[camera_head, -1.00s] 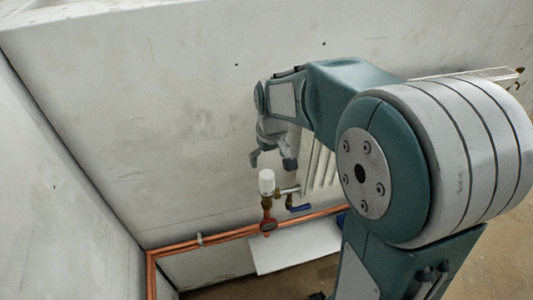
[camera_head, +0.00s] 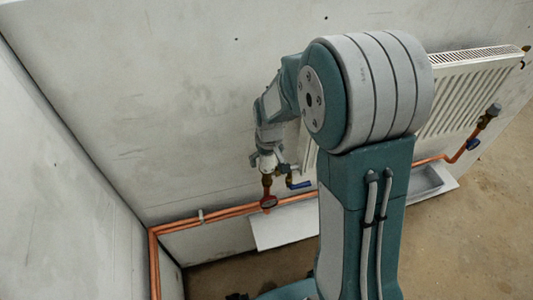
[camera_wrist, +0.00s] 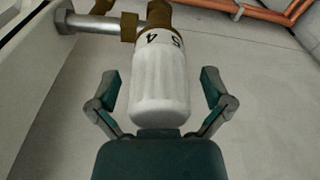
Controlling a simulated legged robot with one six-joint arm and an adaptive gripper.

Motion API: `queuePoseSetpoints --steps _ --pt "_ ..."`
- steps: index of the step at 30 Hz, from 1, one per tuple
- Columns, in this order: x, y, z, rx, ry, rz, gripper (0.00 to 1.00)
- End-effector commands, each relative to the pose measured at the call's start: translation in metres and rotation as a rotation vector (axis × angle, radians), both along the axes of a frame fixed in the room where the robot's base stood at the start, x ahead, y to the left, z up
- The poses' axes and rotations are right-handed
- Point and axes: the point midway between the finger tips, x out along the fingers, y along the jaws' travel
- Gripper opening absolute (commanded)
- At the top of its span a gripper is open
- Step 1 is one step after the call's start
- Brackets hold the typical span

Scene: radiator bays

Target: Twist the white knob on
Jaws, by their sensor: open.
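The white knob (camera_wrist: 160,85) is a ribbed thermostatic head with the numbers 4 and 5 near its brass collar. In the wrist view it sits between the two fingers of my gripper (camera_wrist: 161,92), with a visible gap on each side. In the head view the knob (camera_head: 267,163) is partly covered by my gripper (camera_head: 266,160), which has come down on it from above. My gripper is open around the knob. The brass valve (camera_head: 267,182) is under the knob on the copper pipe.
The white radiator (camera_head: 465,90) stands to the right, partly hidden by my arm. Copper pipes (camera_head: 190,223) run along the wall. A white tray (camera_head: 285,225) lies below.

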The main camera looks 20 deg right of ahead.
Motion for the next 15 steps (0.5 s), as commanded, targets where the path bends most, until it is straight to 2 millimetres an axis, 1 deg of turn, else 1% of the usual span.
queuePoseSetpoints --steps 5,6,8,9,11,12,15 --pt "0.0001 0.0 -0.0003 0.0 0.0 0.0 1.0" --pt "0.0001 0.0 -0.0003 0.0 0.0 0.0 0.91" --pt "0.0001 0.0 -0.0002 0.0 0.001 0.0 0.64" --pt "0.0001 0.0 -0.0002 0.0 0.001 0.0 0.47" --pt "0.0 0.0 -0.0002 0.0 0.001 0.0 0.2" --pt "0.0 0.0 -0.0003 0.0 0.001 0.0 0.13" --pt "-0.0002 0.0001 -0.0004 0.0 0.002 0.0 0.13"
